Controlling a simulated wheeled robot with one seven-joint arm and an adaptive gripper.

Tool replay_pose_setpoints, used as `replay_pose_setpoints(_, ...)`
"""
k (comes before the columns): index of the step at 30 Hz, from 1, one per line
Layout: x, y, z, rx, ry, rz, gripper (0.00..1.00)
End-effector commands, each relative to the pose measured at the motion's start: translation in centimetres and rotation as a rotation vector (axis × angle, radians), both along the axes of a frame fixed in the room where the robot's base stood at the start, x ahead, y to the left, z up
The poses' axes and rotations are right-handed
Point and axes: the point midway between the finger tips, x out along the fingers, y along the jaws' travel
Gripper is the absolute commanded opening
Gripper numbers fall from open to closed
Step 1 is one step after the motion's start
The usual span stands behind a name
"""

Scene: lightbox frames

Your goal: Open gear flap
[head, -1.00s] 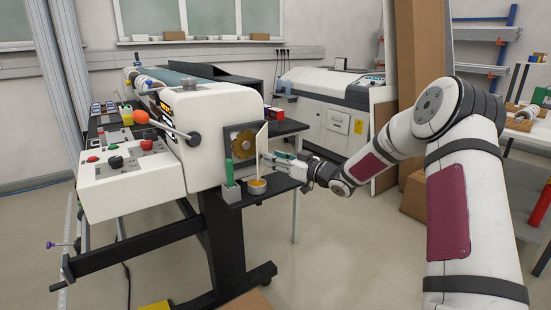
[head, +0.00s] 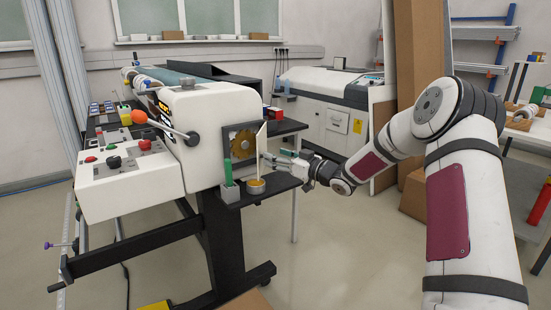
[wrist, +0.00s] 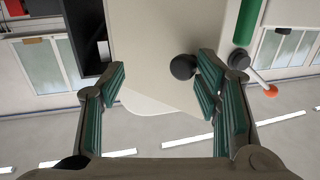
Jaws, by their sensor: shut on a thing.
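The gear flap (head: 261,142) is a thin cream plate standing out from the end of the white machine, seen nearly edge-on in the head view. The opening beside it shows a brass-coloured gear (head: 242,141). My gripper (head: 268,157) reaches in from the right at the flap's lower part and is shut on it. In the wrist view my gripper (wrist: 160,80) shows its green-padded fingers on either side of a pale surface. The exact contact is hard to make out there.
A small dark shelf under the opening carries a green cylinder (head: 227,172) in a grey holder and a round yellow-sided dish (head: 256,187), close below my gripper. A lever with an orange ball (head: 139,117) sticks out from the machine. A dark table (head: 287,127) stands behind.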

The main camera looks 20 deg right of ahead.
Motion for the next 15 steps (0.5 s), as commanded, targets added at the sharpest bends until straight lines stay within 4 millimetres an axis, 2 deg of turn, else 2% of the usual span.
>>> replay_pose_setpoints(1, 0.2, -0.7, 0.1, -0.002, 0.000, -0.017, 0.36)
replay_pose_setpoints(8, 0.1, -0.8, 0.0, -0.005, 0.002, -0.015, 0.33)
replay_pose_setpoints(15, -0.6, -1.9, 0.1, -0.003, 0.002, -0.014, 0.28)
